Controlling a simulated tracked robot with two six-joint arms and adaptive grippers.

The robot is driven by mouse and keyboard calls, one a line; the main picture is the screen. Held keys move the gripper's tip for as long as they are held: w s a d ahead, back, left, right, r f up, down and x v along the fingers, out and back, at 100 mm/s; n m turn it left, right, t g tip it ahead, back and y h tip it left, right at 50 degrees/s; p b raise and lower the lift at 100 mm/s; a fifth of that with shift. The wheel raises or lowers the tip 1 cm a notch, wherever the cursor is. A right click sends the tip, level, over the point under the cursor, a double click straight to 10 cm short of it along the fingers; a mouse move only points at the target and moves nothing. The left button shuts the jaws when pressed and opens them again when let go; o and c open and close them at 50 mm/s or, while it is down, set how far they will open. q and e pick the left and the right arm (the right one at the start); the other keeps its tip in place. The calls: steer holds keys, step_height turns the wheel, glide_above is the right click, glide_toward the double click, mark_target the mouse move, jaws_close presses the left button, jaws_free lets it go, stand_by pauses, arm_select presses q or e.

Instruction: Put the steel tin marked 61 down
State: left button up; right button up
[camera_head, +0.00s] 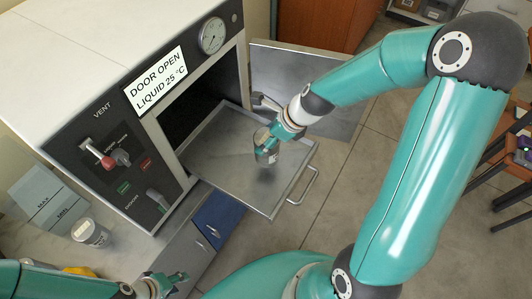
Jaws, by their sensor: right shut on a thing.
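My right gripper (277,138) is shut on a small steel tin (264,149), which it holds over the pulled-out steel shelf (225,157) of the incubator. A pale label shows low on the tin, but its number is too small to read. A dark patch lies on the shelf just below the tin; I cannot tell whether the tin touches the shelf. My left gripper (172,282) is low at the bottom left, away from the tin and shelf. Its fingers are too small and partly hidden to tell open from shut.
The incubator (75,120) stands at the left with its door (300,80) swung open behind the shelf; its display reads "DOOR OPEN LIQUID 25 °C". A lidded jar (90,232) and a translucent container (48,195) stand on the bench. Most of the shelf is bare.

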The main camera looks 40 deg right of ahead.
step_height(320, 180, down, 5)
steer(key=b, duration=0.3)
steer(key=shift+f, duration=0.2)
steer(key=shift+s+r, duration=0.1)
steer(key=o, duration=1.4)
